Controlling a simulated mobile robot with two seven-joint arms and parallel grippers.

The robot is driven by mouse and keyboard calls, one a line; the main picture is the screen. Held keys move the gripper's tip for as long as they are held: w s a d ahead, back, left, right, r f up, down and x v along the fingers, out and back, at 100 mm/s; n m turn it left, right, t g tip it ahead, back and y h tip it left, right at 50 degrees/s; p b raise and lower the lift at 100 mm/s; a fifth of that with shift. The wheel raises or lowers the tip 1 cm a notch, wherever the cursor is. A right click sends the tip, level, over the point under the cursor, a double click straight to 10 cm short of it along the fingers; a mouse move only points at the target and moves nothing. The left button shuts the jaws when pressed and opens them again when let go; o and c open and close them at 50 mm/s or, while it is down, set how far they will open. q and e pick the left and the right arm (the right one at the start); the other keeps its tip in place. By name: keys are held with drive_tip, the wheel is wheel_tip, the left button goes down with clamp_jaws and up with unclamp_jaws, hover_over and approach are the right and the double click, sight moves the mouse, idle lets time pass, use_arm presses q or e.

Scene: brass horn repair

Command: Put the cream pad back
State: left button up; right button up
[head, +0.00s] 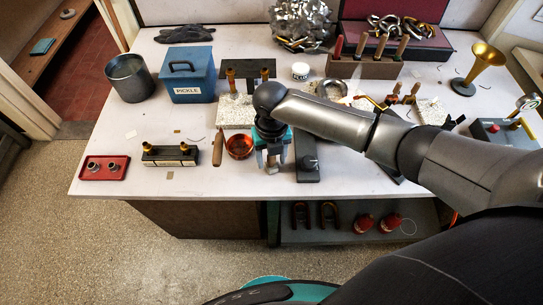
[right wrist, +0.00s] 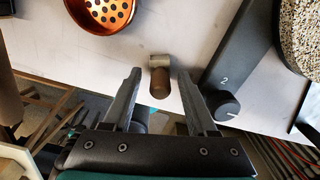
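My right gripper (head: 271,150) is low over the front edge of the bench, pointing down. In the right wrist view its two fingers (right wrist: 160,80) are apart, one on each side of a small upright-looking piece with a pale grey-beige head (right wrist: 160,61) and brown body (right wrist: 159,83). Gaps show on both sides of it. The piece also shows under the gripper in the head view (head: 272,162). I cannot tell for certain which thing is the cream pad. A pale speckled slab (head: 235,112) lies behind the gripper. My left gripper is not in view.
A dark box with a knob (head: 308,165) is close to the right. A black block (head: 170,155) and red tray (head: 104,168) lie further left.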

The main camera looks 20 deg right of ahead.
wheel_tip(320, 180, up, 12)
drive_tip(key=p, duration=0.2)
drive_tip(key=shift+r, duration=0.2)
idle(0.4)
